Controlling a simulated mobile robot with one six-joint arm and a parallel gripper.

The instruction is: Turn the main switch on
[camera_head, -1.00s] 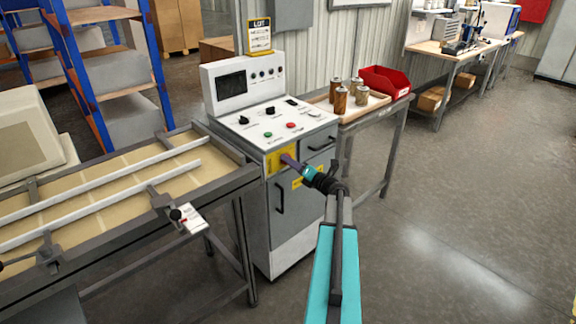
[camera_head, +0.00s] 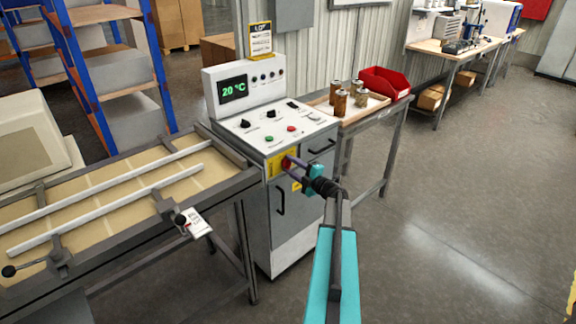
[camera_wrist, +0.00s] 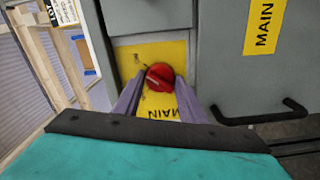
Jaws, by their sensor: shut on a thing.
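The main switch is a red rotary knob (camera_wrist: 160,77) on a yellow plate (camera_wrist: 178,52) in the wrist view. In the head view the knob (camera_head: 287,163) sits on the front of the grey control cabinet (camera_head: 300,220), below its sloped panel. My gripper (camera_head: 293,162) reaches the knob from the front. In the wrist view its two purple fingers (camera_wrist: 159,92) stand on either side of the knob, shut on it.
A frame table (camera_head: 110,185) with white rails stands left of the cabinet. To the right, a bench holds a tray with several brown cartridges (camera_head: 341,101) and a red bin (camera_head: 385,82). The floor at right is clear.

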